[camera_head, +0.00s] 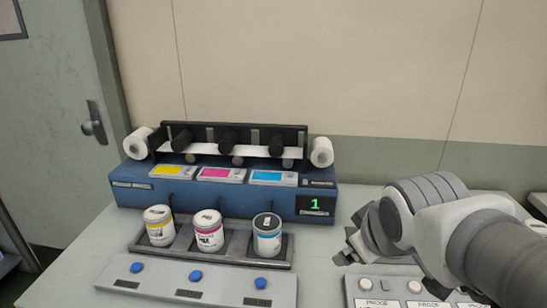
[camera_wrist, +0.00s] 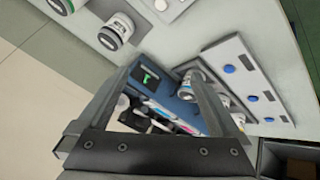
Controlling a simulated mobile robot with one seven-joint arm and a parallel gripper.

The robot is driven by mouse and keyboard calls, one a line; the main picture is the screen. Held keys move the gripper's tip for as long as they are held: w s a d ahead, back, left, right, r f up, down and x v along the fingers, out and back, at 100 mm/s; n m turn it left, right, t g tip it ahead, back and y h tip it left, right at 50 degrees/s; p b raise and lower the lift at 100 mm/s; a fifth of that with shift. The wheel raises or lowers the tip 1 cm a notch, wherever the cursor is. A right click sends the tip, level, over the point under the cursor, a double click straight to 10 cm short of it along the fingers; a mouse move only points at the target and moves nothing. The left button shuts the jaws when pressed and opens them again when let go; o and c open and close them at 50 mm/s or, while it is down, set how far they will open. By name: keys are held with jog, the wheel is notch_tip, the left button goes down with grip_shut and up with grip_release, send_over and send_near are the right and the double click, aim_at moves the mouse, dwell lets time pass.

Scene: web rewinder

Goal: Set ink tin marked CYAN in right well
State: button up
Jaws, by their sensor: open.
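The tin with a cyan-blue band (camera_head: 267,239) stands upright in the right well of the dark three-well tray (camera_head: 286,264); its lettering is too small to read. A magenta-marked tin (camera_head: 208,236) stands in the middle well and a yellow-marked tin (camera_head: 159,230) in the left well. My gripper (camera_head: 347,249) is open and empty, to the right of the tray and apart from the cyan tin. In the wrist view, my gripper (camera_wrist: 165,78) has its two fingers spread, with the blue machine showing between them. The right finger partly hides the tins there.
The blue rewinder (camera_head: 250,196) stands behind the tray, with yellow, magenta and cyan pads and a green "1" display. A panel with several blue buttons (camera_head: 222,284) lies in front. A panel marked PROOF (camera_head: 390,290) lies below my arm. Bare bench shows right of the rewinder.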

jog(key=s+a+m+g+y, duration=0.1)
jog(key=s+a+m, duration=0.2)
jog(key=s+m, duration=0.2)
jog(key=shift+s+a+f+g, duration=0.2)
jog(key=shift+s+a+g, duration=0.2)
jog(key=shift+s, duration=0.55)
jog(key=shift+r, duration=0.1)
